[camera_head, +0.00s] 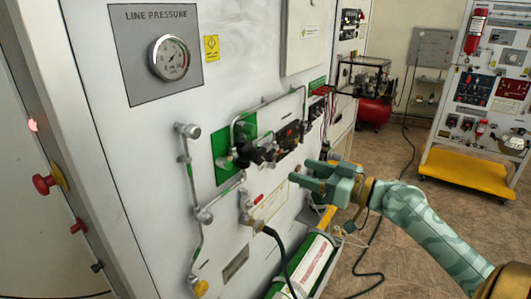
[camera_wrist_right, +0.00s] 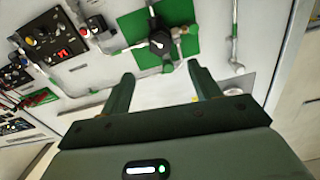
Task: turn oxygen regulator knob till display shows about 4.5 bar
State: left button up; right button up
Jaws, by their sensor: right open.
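The black oxygen regulator with its knob (camera_head: 258,153) sits on a green plate (camera_head: 222,143) on the white panel. In the right wrist view the dark knob (camera_wrist_right: 159,42) lies beyond and between my fingertips, apart from them. My right gripper (camera_head: 303,172) is open and empty, to the right of the regulator in the head view and out from the panel. Its two fingers show in the right wrist view (camera_wrist_right: 161,80). A dark instrument panel (camera_head: 289,137) is right of the regulator; its reading is too small to tell. My left gripper is not in view.
A round line pressure gauge (camera_head: 170,57) is at upper left. Metal pipes (camera_head: 197,180) run along the panel. A black hose (camera_head: 280,245) and a green-and-white cylinder (camera_head: 308,268) are below. A red emergency knob (camera_head: 44,184) is on the left side. Open floor lies to the right.

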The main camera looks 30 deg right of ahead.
aim_at(262, 156)
jog(key=p+x, duration=0.3)
jog(key=x, duration=0.7)
jog(key=shift+w+a+r, duration=0.1)
jog(key=shift+w+r, duration=0.05)
jog(key=shift+w, duration=0.25)
jog(key=shift+w+a, duration=0.25)
jog(key=shift+w, duration=0.2)
jog(key=c, duration=1)
